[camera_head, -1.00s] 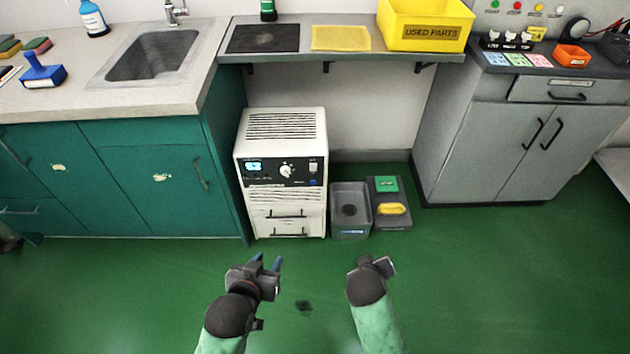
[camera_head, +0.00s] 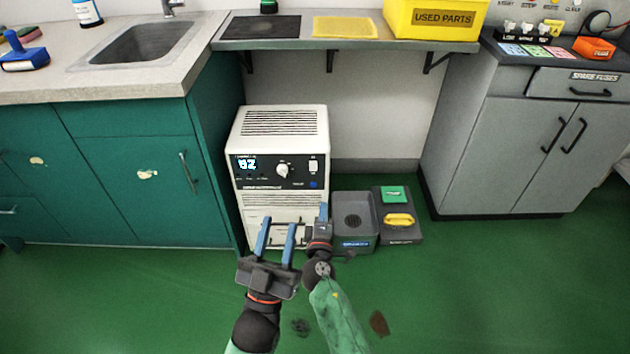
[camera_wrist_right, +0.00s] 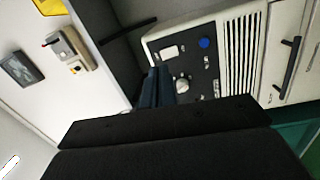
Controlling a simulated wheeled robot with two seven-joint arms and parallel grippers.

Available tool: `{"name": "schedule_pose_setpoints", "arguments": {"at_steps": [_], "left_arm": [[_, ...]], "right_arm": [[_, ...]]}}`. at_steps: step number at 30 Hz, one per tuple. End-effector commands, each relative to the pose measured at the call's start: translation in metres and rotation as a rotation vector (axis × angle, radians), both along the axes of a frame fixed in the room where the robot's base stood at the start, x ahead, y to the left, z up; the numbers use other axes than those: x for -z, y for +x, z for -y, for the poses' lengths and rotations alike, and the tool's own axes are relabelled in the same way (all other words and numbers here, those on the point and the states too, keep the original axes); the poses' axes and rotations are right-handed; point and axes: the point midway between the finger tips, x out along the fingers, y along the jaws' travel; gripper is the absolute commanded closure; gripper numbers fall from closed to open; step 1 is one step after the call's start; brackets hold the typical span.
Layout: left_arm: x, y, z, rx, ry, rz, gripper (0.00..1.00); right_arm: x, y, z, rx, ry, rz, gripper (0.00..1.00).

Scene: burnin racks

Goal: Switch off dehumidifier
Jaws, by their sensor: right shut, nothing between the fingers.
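The white dehumidifier (camera_head: 284,125) stands on the green floor under the shelf. Its dark front panel (camera_head: 262,171) has a lit display (camera_head: 246,163), a round knob (camera_head: 283,171), a white rocker switch (camera_head: 313,166) and a blue button. In the right wrist view the panel (camera_wrist_right: 208,75) appears turned, with the knob (camera_wrist_right: 182,86), white switch (camera_wrist_right: 169,51) and blue button (camera_wrist_right: 206,43). My left gripper (camera_head: 276,232) is open and empty in front of the lower front. My right gripper (camera_head: 323,213) is shut and empty, below the panel's right side, apart from the switch.
A grey bin (camera_head: 356,240) and a dark case with a yellow handle (camera_head: 399,219) stand right of the dehumidifier. Green cabinets (camera_head: 130,180) flank it on the left. The shelf (camera_head: 345,43) overhangs it, carrying a yellow bin (camera_head: 432,17).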

Motion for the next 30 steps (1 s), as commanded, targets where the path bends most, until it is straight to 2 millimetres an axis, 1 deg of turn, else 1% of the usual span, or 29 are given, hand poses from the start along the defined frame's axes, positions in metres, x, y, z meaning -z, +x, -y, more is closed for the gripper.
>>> {"name": "schedule_pose_setpoints", "arguments": {"at_steps": [1, 3, 7, 20, 23, 26, 30], "left_arm": [[0.004, -0.004, 0.000, 0.001, -0.011, 0.035, 0.64], [0.002, -0.008, 0.000, 0.003, -0.025, 0.077, 0.64], [-0.001, -0.014, 0.000, 0.005, -0.039, 0.123, 0.64], [-0.002, -0.015, 0.000, 0.005, -0.042, 0.130, 0.64], [0.002, -0.013, 0.001, 0.006, -0.038, 0.113, 0.64], [0.012, -0.008, 0.002, 0.008, -0.029, 0.076, 0.64], [0.034, 0.001, 0.006, 0.011, -0.010, -0.004, 0.64]], "right_arm": [[0.006, 0.004, -0.008, -0.020, -0.029, 0.015, 1.00], [0.007, 0.008, -0.017, -0.043, -0.064, 0.031, 1.00], [0.008, 0.012, -0.026, -0.068, -0.101, 0.048, 1.00], [0.007, 0.013, -0.028, -0.073, -0.110, 0.052, 1.00], [0.007, 0.016, -0.028, -0.073, -0.110, 0.052, 1.00], [0.006, 0.020, -0.028, -0.072, -0.110, 0.052, 1.00], [0.004, 0.029, -0.028, -0.072, -0.110, 0.052, 1.00]]}}
